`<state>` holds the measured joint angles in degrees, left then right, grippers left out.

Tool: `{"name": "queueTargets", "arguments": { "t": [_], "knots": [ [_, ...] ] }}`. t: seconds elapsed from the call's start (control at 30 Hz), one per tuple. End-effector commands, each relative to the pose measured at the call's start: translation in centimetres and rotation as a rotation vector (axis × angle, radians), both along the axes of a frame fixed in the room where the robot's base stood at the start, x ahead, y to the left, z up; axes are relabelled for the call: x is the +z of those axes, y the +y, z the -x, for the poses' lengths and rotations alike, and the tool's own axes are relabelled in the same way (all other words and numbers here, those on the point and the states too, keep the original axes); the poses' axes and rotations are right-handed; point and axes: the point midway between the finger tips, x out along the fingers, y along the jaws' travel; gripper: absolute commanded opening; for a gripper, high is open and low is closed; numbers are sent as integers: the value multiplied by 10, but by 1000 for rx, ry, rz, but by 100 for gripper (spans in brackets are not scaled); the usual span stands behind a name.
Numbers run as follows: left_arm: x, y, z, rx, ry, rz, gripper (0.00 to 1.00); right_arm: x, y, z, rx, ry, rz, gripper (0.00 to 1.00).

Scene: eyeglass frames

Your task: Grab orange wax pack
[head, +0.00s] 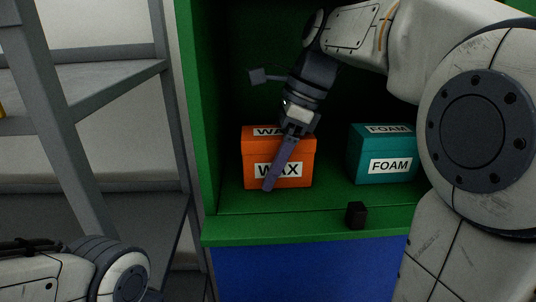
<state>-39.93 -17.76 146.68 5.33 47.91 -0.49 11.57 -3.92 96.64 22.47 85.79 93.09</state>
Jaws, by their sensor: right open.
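The orange wax pack (301,174) is a box with white WAX labels on its front and top. It stands upright on a green shelf in the head view. My right gripper (273,178) reaches down from above and is open. One finger slants across the front of the pack and covers part of its label. The other finger is hard to make out. I cannot tell whether the gripper touches the pack. My left arm shows at the bottom left, but its gripper is out of view.
A teal FOAM box (388,174) stands right of the wax pack, with a gap between. A small black block (355,215) is at the front of the green shelf (290,226). The green side wall (199,130) is close on the left. A grey rack (110,85) stands beyond it.

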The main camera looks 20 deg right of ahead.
Motion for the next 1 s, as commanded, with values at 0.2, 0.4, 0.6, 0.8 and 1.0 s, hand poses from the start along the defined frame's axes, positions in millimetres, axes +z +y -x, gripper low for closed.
{"name": "queueTargets", "arguments": {
  "t": [0.2,0.4,0.6,0.8,1.0],
  "knots": [
    [0,0,0,0,0,0,50,0,0,0,0,0,0,50],
    [0,0,0,0,0,0,50,1,0,0,0,-1,0,11],
    [0,0,0,0,0,0,50,3,0,0,0,-2,0,11],
    [13,0,0,1,0,0,50,18,0,0,0,-1,-1,11],
    [18,0,0,2,-1,1,50,21,3,6,-1,-2,0,11]
  ]
}}
